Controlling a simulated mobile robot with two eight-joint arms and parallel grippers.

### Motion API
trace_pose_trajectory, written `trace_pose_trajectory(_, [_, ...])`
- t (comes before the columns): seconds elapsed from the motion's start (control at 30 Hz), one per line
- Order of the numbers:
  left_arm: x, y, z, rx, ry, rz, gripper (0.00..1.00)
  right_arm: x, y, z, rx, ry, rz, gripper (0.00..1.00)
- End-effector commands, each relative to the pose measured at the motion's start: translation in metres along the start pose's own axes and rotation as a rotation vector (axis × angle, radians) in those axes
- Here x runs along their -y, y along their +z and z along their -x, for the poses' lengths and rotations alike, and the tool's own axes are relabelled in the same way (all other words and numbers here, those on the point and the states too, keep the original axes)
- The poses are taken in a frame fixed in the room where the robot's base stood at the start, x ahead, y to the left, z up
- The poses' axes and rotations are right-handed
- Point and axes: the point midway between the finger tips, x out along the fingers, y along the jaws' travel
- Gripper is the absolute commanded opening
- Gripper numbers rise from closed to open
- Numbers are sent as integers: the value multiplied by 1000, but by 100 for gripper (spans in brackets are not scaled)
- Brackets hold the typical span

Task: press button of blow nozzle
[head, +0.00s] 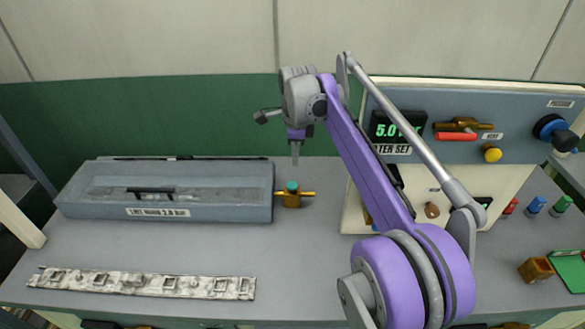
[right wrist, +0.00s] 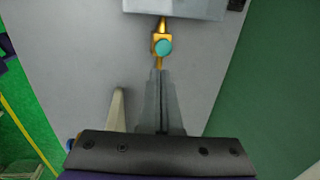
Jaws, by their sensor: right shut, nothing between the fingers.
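The blow nozzle is a small brass fitting (head: 292,202) at the right end of the grey box, with a round teal button (head: 292,187) on top. In the right wrist view the teal button (right wrist: 164,47) lies just beyond my fingertips, with brass showing around it. My right gripper (head: 295,160) points down above the nozzle, and a gap shows between its tips and the button. In the right wrist view its fingers (right wrist: 158,76) are together and empty. My left gripper is out of view.
A grey lidded box (head: 100,200) joins the nozzle on the left. A pale slotted strip (head: 140,284) lies at the front left. An instrument panel (head: 520,135) with a green display stands at right, partly behind my right arm. The bench is clear in front of the nozzle.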

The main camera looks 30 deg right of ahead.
Motion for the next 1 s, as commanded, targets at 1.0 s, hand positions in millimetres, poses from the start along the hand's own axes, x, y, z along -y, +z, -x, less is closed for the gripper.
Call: trace_pose_trajectory(1.0, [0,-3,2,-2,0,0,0,-28,10,23,13,-29,202,0])
